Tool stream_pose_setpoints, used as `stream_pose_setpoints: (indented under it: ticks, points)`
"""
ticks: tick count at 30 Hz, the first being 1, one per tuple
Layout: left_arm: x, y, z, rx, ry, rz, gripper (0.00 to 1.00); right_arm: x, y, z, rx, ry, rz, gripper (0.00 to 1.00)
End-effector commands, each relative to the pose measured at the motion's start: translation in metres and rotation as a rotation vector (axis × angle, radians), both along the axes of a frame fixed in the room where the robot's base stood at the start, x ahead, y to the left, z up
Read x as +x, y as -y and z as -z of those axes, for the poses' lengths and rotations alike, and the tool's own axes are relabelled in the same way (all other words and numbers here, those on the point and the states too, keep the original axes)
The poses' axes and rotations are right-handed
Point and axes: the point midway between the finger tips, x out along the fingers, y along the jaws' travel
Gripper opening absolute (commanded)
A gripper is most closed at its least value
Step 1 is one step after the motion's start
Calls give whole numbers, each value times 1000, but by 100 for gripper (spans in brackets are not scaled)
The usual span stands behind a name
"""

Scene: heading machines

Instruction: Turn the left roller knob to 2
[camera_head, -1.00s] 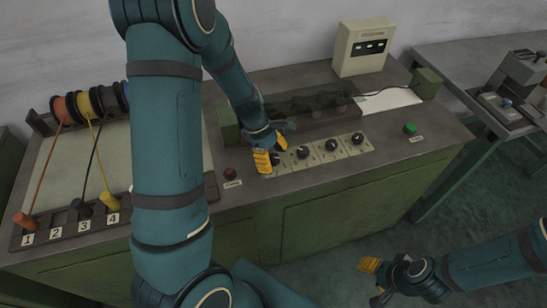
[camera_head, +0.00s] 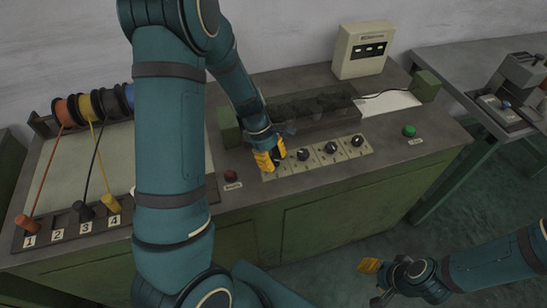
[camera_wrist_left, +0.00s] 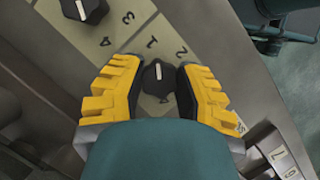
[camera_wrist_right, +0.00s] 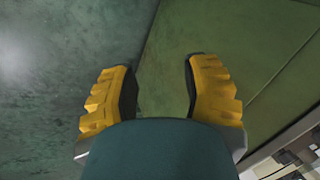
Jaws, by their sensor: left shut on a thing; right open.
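The left roller knob (camera_wrist_left: 158,76) is black with a white pointer line. In the left wrist view it sits on a pale dial plate marked 1 and 2, with the pointer directed at the edge with these numbers, close to the 1. My left gripper (camera_head: 271,157) has its yellow fingers on both sides of this knob, shut on it, at the left end of the knob row. In the head view the gripper mostly hides the knob. My right gripper (camera_wrist_right: 160,88) is open and empty, low at the right over the floor in the head view (camera_head: 374,282).
Other black knobs (camera_head: 330,147) stand in the same row to the right, one close beside my left gripper. A red button (camera_head: 231,175) lies left of the row and a green button (camera_head: 409,130) right. Wire spools (camera_head: 92,103) and numbered plugs (camera_head: 82,211) are at left.

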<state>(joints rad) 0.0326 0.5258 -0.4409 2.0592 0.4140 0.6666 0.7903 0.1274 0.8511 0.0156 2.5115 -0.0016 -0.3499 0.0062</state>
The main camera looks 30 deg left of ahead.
Motion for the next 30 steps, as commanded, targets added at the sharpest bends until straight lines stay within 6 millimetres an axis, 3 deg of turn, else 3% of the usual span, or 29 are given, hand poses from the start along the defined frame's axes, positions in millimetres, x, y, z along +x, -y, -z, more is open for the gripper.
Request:
stream_pose_setpoints:
  ticks: [15, 30]
  points:
    - [-1, 1, 0, -2, -6, 457, 0, 8, 1, -27, -4, 19, 15, 47]
    - [-2, 1, 1, -2, -6, 836, 0, 13, 2, -39, -7, 29, 23, 47]
